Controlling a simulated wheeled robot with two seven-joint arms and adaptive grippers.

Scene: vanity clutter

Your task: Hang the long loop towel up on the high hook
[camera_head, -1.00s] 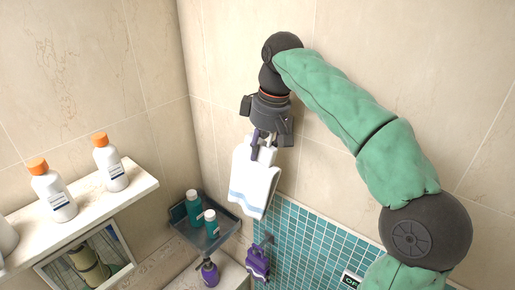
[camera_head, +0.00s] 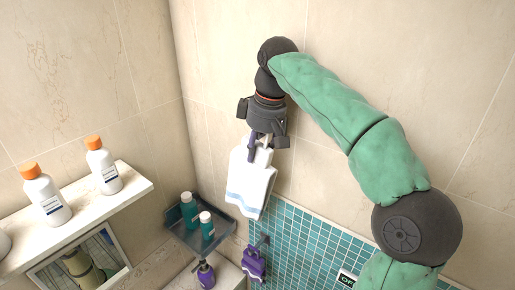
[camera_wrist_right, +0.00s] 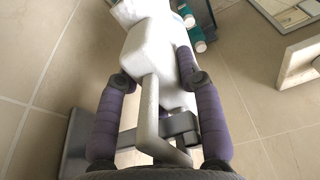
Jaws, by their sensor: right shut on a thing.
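The white towel (camera_head: 250,186) with a pale blue stripe hangs from my right gripper (camera_head: 260,146) in front of the tiled wall in the head view. My right gripper points down and is shut on the towel's upper part. In the right wrist view, the white towel (camera_wrist_right: 150,52) and its pale loop (camera_wrist_right: 150,118) lie between my purple fingers (camera_wrist_right: 155,95). A grey bar-like piece (camera_wrist_right: 180,127) crosses behind the loop; it may be the high hook, but I cannot tell whether the loop is around it. My left gripper is out of view.
A white shelf (camera_head: 128,192) at left holds orange-capped bottles (camera_head: 103,168). A dark tray (camera_head: 178,228) with teal bottles sits in the corner. A purple item (camera_head: 253,262) hangs on the teal mosaic (camera_head: 300,240) below the towel. A purple bottle (camera_head: 206,275) stands below the tray.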

